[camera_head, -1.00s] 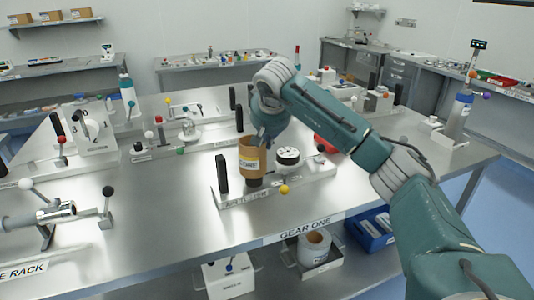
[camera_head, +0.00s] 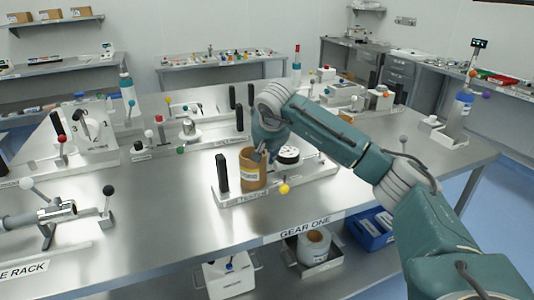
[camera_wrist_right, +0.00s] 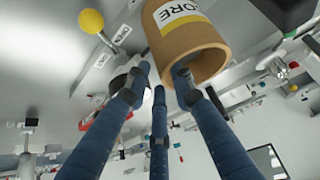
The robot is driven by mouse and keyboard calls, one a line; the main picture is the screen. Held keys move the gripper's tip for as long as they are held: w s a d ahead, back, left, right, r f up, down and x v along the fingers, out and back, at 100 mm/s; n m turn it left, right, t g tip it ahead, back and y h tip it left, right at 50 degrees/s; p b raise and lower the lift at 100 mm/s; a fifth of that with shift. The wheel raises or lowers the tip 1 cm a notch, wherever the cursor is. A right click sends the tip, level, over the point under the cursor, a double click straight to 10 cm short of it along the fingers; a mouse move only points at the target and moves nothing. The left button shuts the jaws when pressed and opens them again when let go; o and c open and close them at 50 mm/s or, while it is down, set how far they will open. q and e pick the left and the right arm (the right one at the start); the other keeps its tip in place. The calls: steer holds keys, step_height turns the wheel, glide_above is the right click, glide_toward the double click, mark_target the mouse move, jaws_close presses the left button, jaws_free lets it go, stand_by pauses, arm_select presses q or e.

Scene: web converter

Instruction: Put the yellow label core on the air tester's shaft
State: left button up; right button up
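The yellow label core (camera_head: 246,176) is a brown open tube with a pale and yellow band. In the head view it stands upright and low over the air tester (camera_head: 311,173), a pale base with a black upright, a dark-topped round part and a yellow ball. The shaft is hidden, apparently inside the core. My right gripper (camera_head: 263,155) is at the core's upper right rim. In the right wrist view, the gripper (camera_wrist_right: 161,77) has one finger inside the opening of the core (camera_wrist_right: 208,45) and others outside, closed on its wall. My left gripper is not in view.
Several lever fixtures (camera_head: 190,130) stand to the left and behind on the steel table (camera_head: 150,215). A fixture with a shaft (camera_head: 50,215) lies at the left edge. A white roll (camera_head: 314,243) and a blue bin (camera_head: 370,232) are on the shelf below.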

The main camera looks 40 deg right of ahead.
steer(key=b+v, duration=0.1)
steer(key=v, duration=1.1)
steer(key=shift+r, duration=0.2)
